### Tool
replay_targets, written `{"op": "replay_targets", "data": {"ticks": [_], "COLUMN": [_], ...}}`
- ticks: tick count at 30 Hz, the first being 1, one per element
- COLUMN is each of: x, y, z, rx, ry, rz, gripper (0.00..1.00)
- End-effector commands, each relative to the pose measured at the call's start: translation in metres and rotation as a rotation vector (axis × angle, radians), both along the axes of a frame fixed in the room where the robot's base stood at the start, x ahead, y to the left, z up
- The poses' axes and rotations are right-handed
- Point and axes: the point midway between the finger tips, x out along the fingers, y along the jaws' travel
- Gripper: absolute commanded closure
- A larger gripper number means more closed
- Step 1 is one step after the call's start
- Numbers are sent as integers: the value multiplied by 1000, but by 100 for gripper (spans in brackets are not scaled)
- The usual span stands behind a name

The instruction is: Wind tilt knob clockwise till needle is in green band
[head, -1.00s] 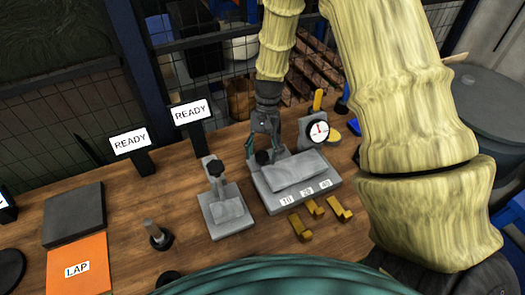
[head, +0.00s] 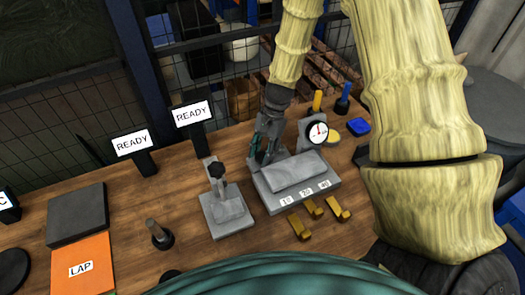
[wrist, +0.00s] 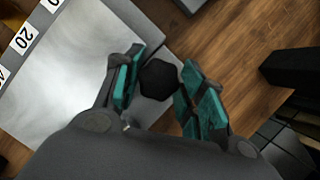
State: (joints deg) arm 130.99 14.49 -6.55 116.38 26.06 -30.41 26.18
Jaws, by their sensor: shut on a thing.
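My gripper (head: 264,148) points down at the left end of the grey tilt fixture (head: 268,200), which carries a pale plate. In the wrist view, the black tilt knob (wrist: 158,79) sits between the two teal-padded fingers of my gripper (wrist: 159,88), which is shut on it. In the head view the fingers mostly hide this knob. The dial gauge (head: 317,134) stands at the back right of the fixture. It has a white face with a needle pointing roughly up; its colour band is too small to read.
A smaller grey fixture with a black knob (head: 217,169) stands to the left. Several brass pieces (head: 337,209) lie in front of the tilt fixture. Two READY signs (head: 193,113), an orange LAP plate (head: 83,268) and a yellow post (head: 317,101) stand or lie around. A mesh fence is behind.

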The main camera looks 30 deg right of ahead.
Motion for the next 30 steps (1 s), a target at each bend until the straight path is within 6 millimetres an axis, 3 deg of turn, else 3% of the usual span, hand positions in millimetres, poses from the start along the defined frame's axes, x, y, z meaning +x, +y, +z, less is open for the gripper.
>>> {"op": "replay_targets", "data": {"ticks": [7,8,11,12,23,30], "x": [0,0,0,0,1,5], "y": [0,0,0,0,0,-8], "z": [0,0,0,0,2,23], "rx": [-1,-1,-1,-1,-1,-1], "ry": [-1,0,0,0,-1,-3], "rz": [-1,-1,0,0,2,2], "gripper": [84,58,40,38,38,38]}}
